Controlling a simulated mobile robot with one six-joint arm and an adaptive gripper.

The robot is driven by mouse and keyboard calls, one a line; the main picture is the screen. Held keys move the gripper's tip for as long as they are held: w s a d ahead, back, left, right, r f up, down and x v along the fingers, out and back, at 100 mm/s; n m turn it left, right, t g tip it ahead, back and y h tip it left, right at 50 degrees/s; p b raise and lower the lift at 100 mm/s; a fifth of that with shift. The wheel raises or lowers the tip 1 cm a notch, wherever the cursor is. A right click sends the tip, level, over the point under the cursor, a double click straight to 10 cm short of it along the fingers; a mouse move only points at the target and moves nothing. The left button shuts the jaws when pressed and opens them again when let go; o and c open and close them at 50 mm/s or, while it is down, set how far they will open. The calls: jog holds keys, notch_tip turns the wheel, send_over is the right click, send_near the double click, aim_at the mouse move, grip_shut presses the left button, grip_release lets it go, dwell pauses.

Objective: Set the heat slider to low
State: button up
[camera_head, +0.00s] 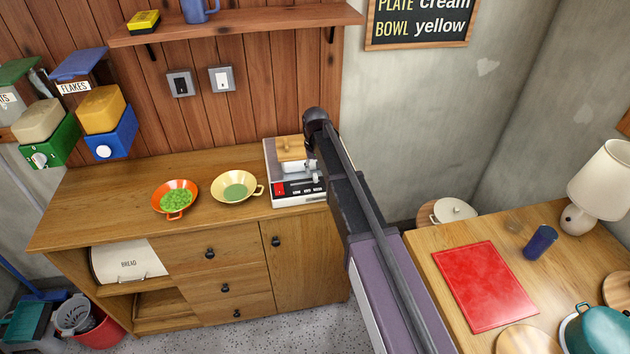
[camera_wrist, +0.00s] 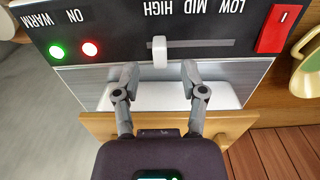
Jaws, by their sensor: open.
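The heat slider (camera_wrist: 160,52) is a small white knob in a dark slot on the black control panel (camera_wrist: 112,40) of a countertop appliance (camera_head: 299,200). In the wrist view the panel appears upside down, and the knob sits at the HIGH label, at the slot's left end. MID and LOW are printed to its right. My gripper (camera_wrist: 160,70) is open and empty, its fingertips on either side of the knob's line and just short of it. I cannot tell whether they touch the panel. In the head view my arm hides part of the appliance, and the gripper is hard to make out.
A red rocker switch (camera_wrist: 276,28) is beyond the LOW end; a green light (camera_wrist: 57,52) and a red light (camera_wrist: 90,48) are at the other side. A yellow bowl (camera_head: 237,187) stands left of the appliance, with an orange pan (camera_head: 164,208) farther left.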

aim_at(315, 175)
jog(key=shift+f+b, duration=1.3)
jog(key=shift+f, duration=0.25)
grip_shut()
